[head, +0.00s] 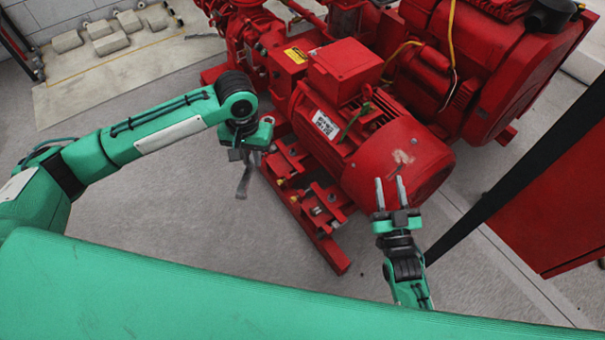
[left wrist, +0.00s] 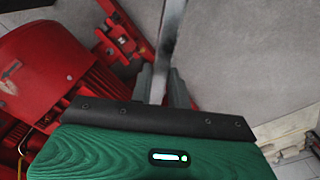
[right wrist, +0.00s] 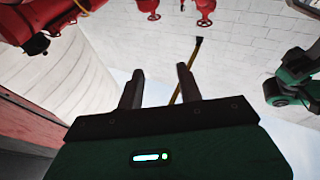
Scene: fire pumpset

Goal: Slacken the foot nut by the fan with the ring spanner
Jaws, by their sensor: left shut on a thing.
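The red motor (head: 375,145) lies tilted across the middle of the head view, with its round fan cover (head: 432,172) towards the lower right. Its feet rest on a red base frame (head: 325,245). Small foot fixings (head: 317,211) show near the fan end, too small to tell the nut apart. My left gripper (head: 240,155) is left of the frame, shut on the grey ring spanner (head: 243,183). The spanner (left wrist: 172,35) runs up out of the left wrist view, its far end hidden. My right gripper (head: 390,192) is open and empty, fingers beside the fan cover.
A large red engine (head: 500,65) stands behind the motor. A red cabinet (head: 560,205) is at the right, with a dark post in front. Grey blocks (head: 110,42) lie at the back left. The floor (head: 180,225) left of the frame is clear.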

